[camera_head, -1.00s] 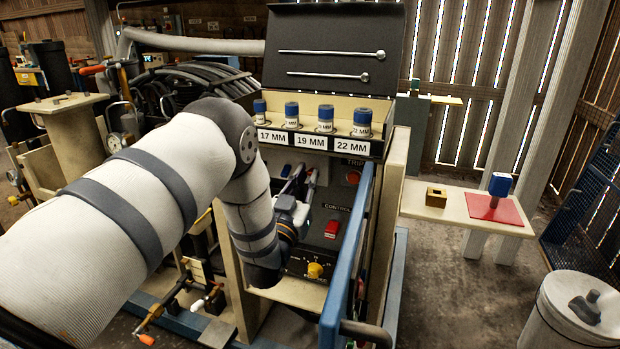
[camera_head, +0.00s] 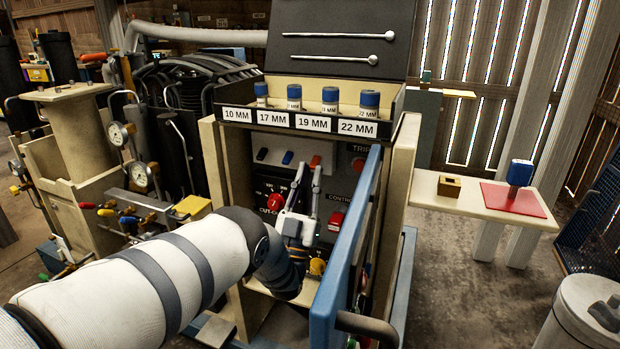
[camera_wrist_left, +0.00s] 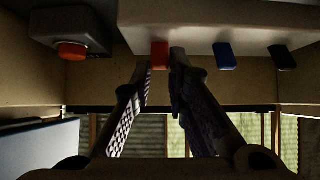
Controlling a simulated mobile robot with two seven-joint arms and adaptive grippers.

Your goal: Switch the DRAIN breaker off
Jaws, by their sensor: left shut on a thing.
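A row of small breaker levers, one black (camera_head: 262,154), one blue (camera_head: 287,157) and one red (camera_head: 315,161), sits high on the dark control panel. Their labels are not readable, so I cannot tell which is DRAIN by name. My left gripper (camera_head: 309,170) reaches up the panel with its fingertips at the red lever. In the left wrist view, the fingertips (camera_wrist_left: 160,64) are on either side of the red lever (camera_wrist_left: 160,55), shut on it. The blue lever (camera_wrist_left: 224,56) and the dark lever (camera_wrist_left: 282,57) stand apart, to the right there. My right gripper is not in view.
A red CUT-OFF knob (camera_head: 268,199), a red switch (camera_head: 336,221) and a yellow knob (camera_head: 317,267) are near my left wrist. A blue panel door (camera_head: 350,240) stands open on the right. Labelled sockets stand in a tray (camera_head: 305,122) above. A red button (camera_wrist_left: 72,52) shows in the wrist view.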

